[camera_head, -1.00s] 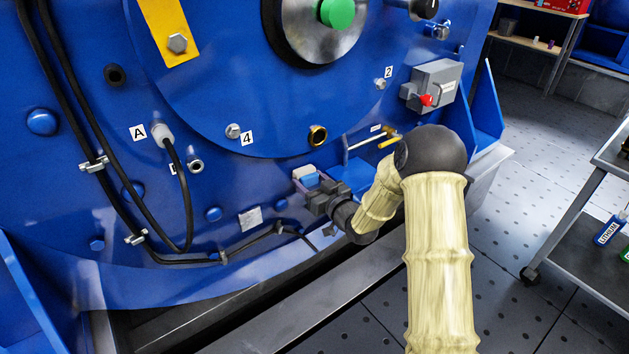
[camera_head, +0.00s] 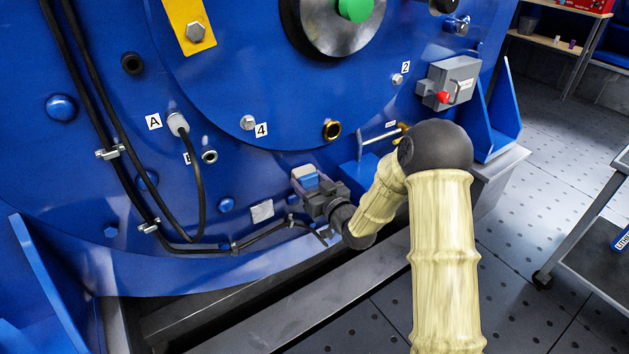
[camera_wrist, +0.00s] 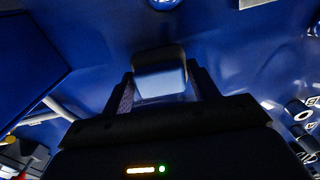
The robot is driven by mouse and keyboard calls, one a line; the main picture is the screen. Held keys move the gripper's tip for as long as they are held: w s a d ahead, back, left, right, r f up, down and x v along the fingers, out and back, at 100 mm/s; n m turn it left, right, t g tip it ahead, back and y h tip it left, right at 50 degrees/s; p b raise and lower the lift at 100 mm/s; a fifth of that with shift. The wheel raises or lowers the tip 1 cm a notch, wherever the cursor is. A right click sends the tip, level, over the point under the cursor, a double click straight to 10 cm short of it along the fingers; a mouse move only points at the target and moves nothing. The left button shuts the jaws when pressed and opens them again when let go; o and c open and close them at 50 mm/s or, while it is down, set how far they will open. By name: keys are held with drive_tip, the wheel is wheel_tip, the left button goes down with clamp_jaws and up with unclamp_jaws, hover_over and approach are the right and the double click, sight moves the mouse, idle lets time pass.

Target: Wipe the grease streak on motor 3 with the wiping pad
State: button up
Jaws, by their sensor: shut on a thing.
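My gripper (camera_head: 311,187) is shut on the wiping pad (camera_head: 304,174), a small block with a light blue-grey top. It is low in front of the big blue motor housing (camera_head: 300,120). In the wrist view the pad (camera_wrist: 160,82) sits between the two fingers (camera_wrist: 161,88), with blue surface beyond it. I cannot tell whether the pad touches the housing. No grease streak is clear in either view, and I see no number 3 label.
A grey switch box (camera_head: 452,82) with a red knob is at the right. A T-handled rod (camera_head: 380,137) is near my arm. Black cables (camera_head: 110,150) run down the left. A grey cart (camera_head: 590,240) stands at the right. Open floor lies between.

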drive_tip(key=shift+s+a+r, duration=0.1)
drive_tip(key=shift+s+a, duration=0.15)
drive_tip(key=shift+a, duration=0.2)
drive_tip(key=shift+s+a, duration=0.2)
drive_tip(key=shift+a, duration=0.25)
drive_tip(key=shift+b+v, duration=0.35)
drive_tip(key=shift+v, duration=2.7)
drive_tip(key=shift+d, duration=0.2)
drive_tip(key=v, duration=0.2)
drive_tip(key=shift+s+d+b, duration=0.2)
drive_tip(key=shift+s+b, duration=0.15)
drive_tip(key=shift+b, duration=0.05)
